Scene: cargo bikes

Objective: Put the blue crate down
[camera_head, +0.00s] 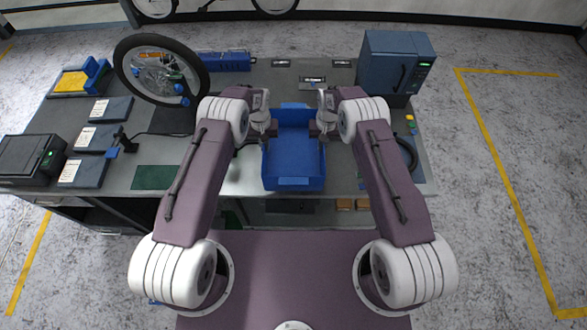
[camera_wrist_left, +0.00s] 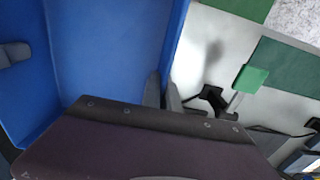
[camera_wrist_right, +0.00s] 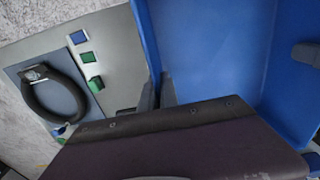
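The blue crate (camera_head: 294,160) is in the middle of the head view, over the front half of the grey workbench (camera_head: 240,172). It looks empty and level. My left gripper (camera_head: 268,128) is at its left side wall and my right gripper (camera_head: 322,128) at its right side wall. In the left wrist view the fingers (camera_wrist_left: 162,92) stand on both sides of the crate wall, closed on it. In the right wrist view the fingers (camera_wrist_right: 157,92) also straddle the wall. The crate's underside is hidden, so I cannot tell whether it touches the bench.
A bicycle wheel (camera_head: 196,60) stands at the back left, with a blue bin row (camera_head: 223,62) behind. A blue cabinet (camera_head: 386,65) stands at the back right. A dark ring on a pad (camera_wrist_right: 52,95) lies right of the crate. A green mat (camera_head: 155,178) lies to the left.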

